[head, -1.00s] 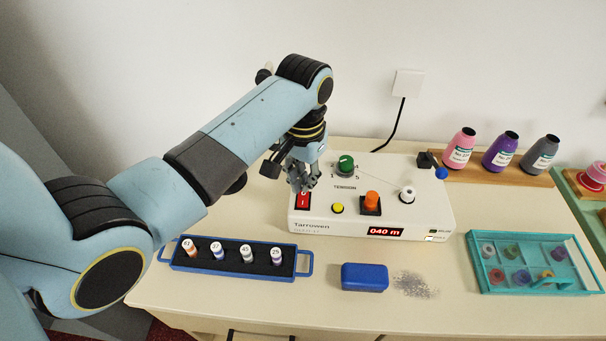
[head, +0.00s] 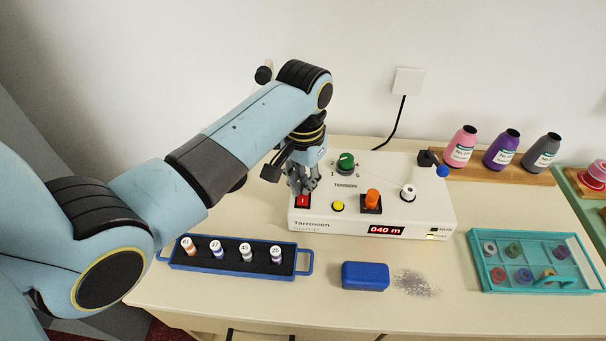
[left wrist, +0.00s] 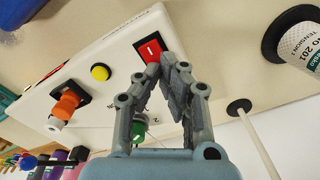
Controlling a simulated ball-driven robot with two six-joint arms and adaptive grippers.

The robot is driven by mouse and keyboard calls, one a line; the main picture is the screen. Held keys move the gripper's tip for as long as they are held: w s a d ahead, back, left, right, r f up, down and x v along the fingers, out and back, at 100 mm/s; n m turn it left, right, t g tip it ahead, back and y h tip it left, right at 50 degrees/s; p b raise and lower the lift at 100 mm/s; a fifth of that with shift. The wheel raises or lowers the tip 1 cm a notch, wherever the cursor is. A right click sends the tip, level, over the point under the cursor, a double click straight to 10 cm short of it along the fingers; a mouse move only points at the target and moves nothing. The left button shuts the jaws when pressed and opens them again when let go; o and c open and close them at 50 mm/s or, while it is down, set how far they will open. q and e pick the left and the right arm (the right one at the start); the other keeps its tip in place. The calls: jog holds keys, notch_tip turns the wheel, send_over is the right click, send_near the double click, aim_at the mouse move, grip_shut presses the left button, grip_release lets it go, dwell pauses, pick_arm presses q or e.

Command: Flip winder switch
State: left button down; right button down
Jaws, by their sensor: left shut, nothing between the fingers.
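The white winder (head: 330,220) stands on the counter with a red rocker switch (head: 303,201) at its front left. In the left wrist view the switch (left wrist: 150,48) shows a white line mark on its visible part. My left gripper (head: 303,188) is shut and empty, pointing down with its fingertips at the far end of the switch. In the left wrist view the fingertips (left wrist: 168,60) overlap the switch's edge; I cannot tell whether they touch it. The winder's display (head: 386,231) reads 040 m. My right gripper is not in view.
The winder also carries a green knob (head: 346,163), a yellow button (head: 338,206) and an orange knob (head: 372,197). In front lie a blue tray of spools (head: 182,264) and a blue box (head: 365,276). A teal case (head: 489,285) is at right. Cones stand behind it.

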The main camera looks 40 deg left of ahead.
pick_arm(q)
jog(key=shift+f, duration=0.2)
jog(key=shift+r, duration=0.1)
notch_tip(320, 180, up, 2)
jog(key=shift+r+p, duration=0.1)
jog(key=shift+p, duration=0.95)
jog(key=shift+r, duration=2.35)
